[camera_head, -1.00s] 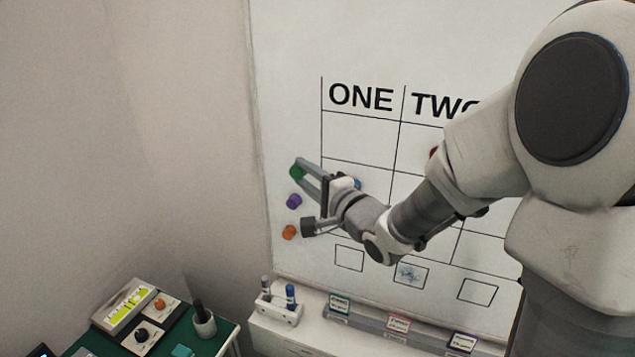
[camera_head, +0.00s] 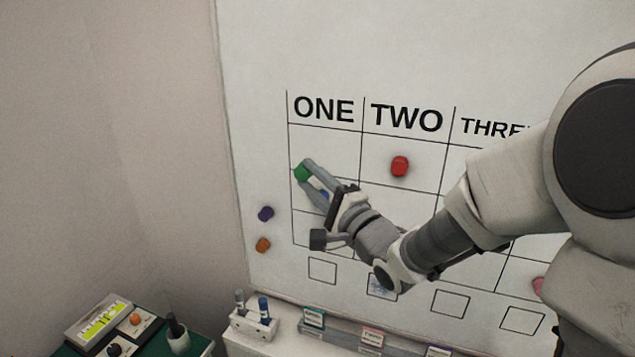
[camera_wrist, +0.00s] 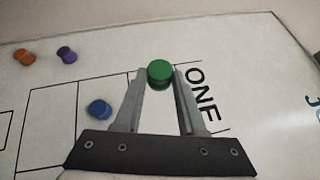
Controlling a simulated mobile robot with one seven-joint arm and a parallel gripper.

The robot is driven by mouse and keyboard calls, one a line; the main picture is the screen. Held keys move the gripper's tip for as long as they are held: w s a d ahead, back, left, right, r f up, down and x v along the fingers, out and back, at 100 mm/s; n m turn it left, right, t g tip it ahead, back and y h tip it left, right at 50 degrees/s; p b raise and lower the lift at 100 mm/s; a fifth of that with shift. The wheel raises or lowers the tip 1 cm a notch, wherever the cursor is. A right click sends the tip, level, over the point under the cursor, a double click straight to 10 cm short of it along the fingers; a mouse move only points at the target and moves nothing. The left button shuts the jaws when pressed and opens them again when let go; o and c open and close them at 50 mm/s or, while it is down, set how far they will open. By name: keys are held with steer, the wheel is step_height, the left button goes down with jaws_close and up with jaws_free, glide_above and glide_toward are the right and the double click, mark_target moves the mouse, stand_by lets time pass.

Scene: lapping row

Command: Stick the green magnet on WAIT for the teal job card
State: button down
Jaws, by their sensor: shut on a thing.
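My gripper (camera_head: 309,171) is shut on the green magnet (camera_head: 301,173). The magnet is in front of the left part of column ONE, in the upper cell below the heading. In the wrist view the green magnet (camera_wrist: 160,72) sits between the fingertips. I cannot tell whether it touches the whiteboard (camera_head: 400,60). The teal job card (camera_head: 314,317) stands at the left of a rail below the board; its writing is too small to read. I see no word WAIT; the headings in view are ONE, TWO and a partly hidden THREE.
A purple magnet (camera_head: 265,213) and an orange magnet (camera_head: 263,245) are left of the grid. A blue magnet (camera_wrist: 99,109) is close to my fingers. A red magnet (camera_head: 400,166) is under TWO. A pen holder (camera_head: 250,327) stands below the board.

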steer(key=shift+w+d+p, duration=0.15)
steer(key=shift+w+d, duration=0.35)
steer(key=shift+w, duration=0.85)
steer(key=shift+w+d+p, duration=0.1)
steer(key=shift+w+d, duration=0.35)
steer(key=shift+w, duration=0.95)
steer(key=shift+w+d+p, duration=0.15)
steer(key=shift+w+d, duration=0.35)
steer(key=shift+w, duration=0.85)
steer(key=shift+c, duration=2.2)
jaws_free()
